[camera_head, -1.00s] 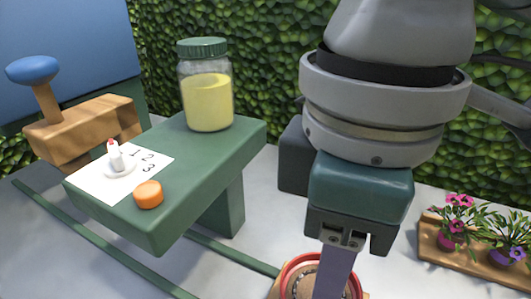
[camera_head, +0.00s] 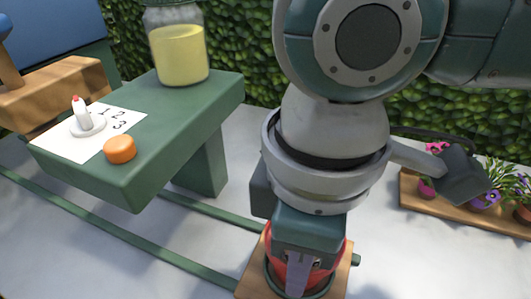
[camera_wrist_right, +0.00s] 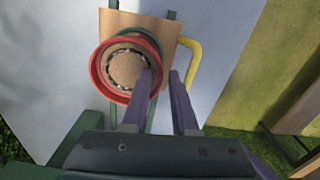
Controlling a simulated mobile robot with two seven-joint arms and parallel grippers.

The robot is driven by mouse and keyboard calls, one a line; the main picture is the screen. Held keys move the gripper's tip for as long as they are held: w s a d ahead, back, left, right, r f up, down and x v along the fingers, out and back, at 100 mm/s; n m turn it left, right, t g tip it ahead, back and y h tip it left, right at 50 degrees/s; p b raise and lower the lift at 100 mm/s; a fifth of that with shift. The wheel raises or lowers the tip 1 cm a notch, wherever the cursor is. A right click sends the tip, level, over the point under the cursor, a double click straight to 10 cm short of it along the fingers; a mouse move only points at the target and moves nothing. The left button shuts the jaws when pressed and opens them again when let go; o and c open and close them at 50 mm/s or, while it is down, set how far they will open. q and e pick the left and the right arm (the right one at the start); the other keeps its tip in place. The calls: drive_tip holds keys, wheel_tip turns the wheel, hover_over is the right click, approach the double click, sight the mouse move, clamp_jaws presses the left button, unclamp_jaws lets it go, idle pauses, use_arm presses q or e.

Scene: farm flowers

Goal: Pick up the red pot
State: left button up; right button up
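The red pot (camera_wrist_right: 126,68) stands upright on a small wooden board (camera_wrist_right: 172,22), its round opening seen from above in the right wrist view. It also shows in the head view (camera_head: 338,268), partly hidden behind my right gripper (camera_head: 298,285). In the right wrist view my right gripper (camera_wrist_right: 161,72) is open, its two purple fingers apart. One finger overlaps the pot's opening and the other lies just right of the rim, so the rim's right side is between them. Whether a finger touches the rim cannot be told. My left gripper is not in view.
A green table (camera_head: 132,178) to the left bears a jar of yellow contents (camera_head: 180,55), an orange knob (camera_head: 120,149) and a numbered paper (camera_head: 62,142). A wooden tray (camera_head: 425,206) with potted flowers is at the right. A yellow curved bar (camera_wrist_right: 193,62) is beside the board.

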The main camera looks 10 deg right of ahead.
clamp_jaws()
idle(1.1)
